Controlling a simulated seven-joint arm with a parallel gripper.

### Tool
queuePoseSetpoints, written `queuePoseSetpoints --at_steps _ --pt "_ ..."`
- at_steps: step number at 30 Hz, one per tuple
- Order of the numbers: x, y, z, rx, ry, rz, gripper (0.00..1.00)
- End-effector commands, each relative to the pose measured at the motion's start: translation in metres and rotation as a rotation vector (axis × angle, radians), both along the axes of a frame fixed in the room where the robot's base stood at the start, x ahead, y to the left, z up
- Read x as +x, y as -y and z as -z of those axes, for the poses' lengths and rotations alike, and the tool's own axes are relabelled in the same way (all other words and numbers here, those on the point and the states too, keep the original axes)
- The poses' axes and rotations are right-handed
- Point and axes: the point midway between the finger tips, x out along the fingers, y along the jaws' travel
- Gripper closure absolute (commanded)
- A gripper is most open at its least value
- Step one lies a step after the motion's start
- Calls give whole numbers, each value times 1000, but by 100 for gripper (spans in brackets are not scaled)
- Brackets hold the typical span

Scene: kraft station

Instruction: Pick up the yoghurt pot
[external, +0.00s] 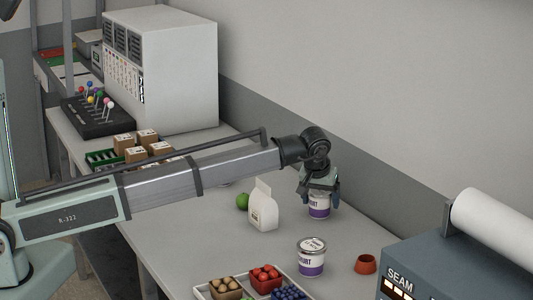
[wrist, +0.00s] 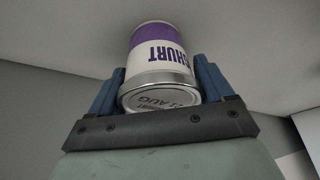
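A white yoghurt pot with a purple band (external: 319,208) is under my gripper (external: 320,192) near the back wall. In the wrist view the same pot (wrist: 160,55) shows its silver lid edge and date marking towards me, between the two blue fingers of my gripper (wrist: 160,88). A second yoghurt pot (external: 311,258) stands upright on the table, nearer the camera and apart from my gripper.
A white carton (external: 263,208) and a green round fruit (external: 242,201) stand left of my gripper. A small red-brown pot (external: 365,264) and the blue SEAM machine (external: 440,262) are at the right. A tray (external: 203,293) holds punnets at the front.

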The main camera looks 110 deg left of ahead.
Motion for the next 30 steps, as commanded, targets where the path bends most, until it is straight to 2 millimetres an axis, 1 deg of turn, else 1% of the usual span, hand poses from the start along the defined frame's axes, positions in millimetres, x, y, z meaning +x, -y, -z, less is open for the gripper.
queuePoseSetpoints --at_steps 1,6,9,17,20,23,30 --pt "0 0 0 0 0 0 32" --pt "0 0 0 0 0 0 49" --pt "0 0 0 0 0 0 56" --pt "0 0 -3 1 1 0 56" --pt "1 -1 -13 2 2 0 56" --pt "1 -1 -28 2 2 0 56" --pt "1 -1 -70 2 2 1 56"
